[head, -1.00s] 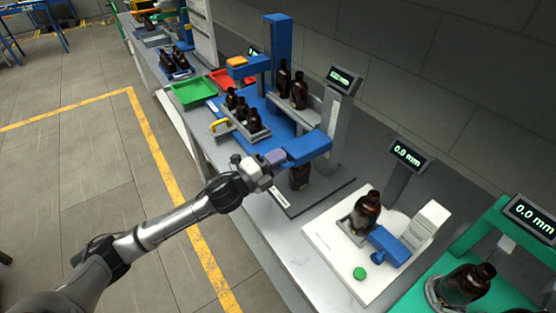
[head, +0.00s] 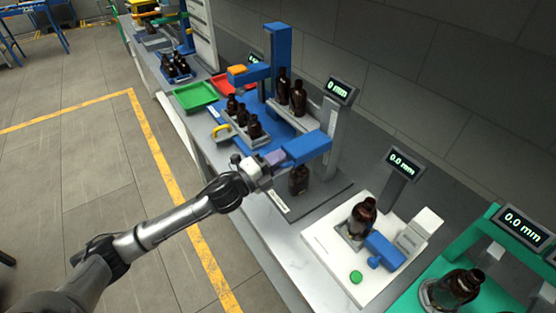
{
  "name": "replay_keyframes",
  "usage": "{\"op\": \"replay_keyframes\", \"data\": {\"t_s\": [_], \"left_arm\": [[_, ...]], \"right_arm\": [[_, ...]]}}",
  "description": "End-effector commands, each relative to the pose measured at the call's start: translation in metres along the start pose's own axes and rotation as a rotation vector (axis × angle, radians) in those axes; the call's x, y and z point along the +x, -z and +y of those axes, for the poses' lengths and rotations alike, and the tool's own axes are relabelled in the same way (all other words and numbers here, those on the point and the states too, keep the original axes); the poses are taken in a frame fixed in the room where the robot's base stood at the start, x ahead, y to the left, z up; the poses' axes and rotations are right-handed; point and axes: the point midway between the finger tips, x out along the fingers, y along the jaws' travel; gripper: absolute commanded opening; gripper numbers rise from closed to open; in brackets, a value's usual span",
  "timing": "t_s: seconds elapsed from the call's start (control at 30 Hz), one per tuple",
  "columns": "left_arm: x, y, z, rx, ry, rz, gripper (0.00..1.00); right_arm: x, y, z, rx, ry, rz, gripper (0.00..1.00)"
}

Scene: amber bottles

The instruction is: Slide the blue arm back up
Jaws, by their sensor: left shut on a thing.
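The blue arm (head: 308,147) juts out level from a grey upright post (head: 329,118) at the middle station. An amber bottle (head: 299,181) stands under it on a dark base plate (head: 325,198); the blue arm hides its top. My left gripper (head: 268,162) comes in from the left and is shut on the pale purple end piece (head: 275,157) of the blue arm. The fingertips are small and hard to make out. My right gripper is not in view.
A white station (head: 325,240) with a bottle, a blue clamp (head: 383,249) and a green knob (head: 356,277) stands nearer. A green station (head: 407,299) is at the lower right. Bottles in a rack (head: 242,126) stand behind the blue arm. The floor at left is open.

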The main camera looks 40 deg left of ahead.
Motion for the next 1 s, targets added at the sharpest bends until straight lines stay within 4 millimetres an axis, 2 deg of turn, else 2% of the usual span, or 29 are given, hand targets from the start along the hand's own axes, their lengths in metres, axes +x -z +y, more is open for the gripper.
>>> {"op": "replay_keyframes", "data": {"t_s": [0.03, 0.13, 0.23, 0.53, 0.57, 0.77, 1.0], "left_arm": [[0.003, 0.0, -0.019, 0.006, 0.006, 0.001, 0.0], [0.005, 0.0, -0.032, 0.007, 0.006, 0.002, 0.0], [0.006, 0.0, -0.036, 0.007, 0.006, 0.002, 0.0], [0.006, 0.0, -0.037, 0.009, 0.012, 0.002, 0.0], [0.006, 0.0, -0.038, 0.009, 0.012, 0.002, 0.17], [0.006, -0.001, -0.036, 0.007, 0.009, 0.0, 0.37], [0.005, -0.001, -0.034, 0.004, 0.004, 0.0, 0.39]], "right_arm": [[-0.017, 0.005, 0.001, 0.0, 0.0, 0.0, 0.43], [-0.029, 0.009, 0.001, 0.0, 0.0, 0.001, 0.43], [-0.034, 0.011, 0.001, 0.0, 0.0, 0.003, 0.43], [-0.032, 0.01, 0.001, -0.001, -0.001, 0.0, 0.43], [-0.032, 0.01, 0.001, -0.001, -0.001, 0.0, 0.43], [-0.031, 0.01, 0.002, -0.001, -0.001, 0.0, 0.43], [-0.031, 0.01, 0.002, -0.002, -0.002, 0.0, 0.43]]}}
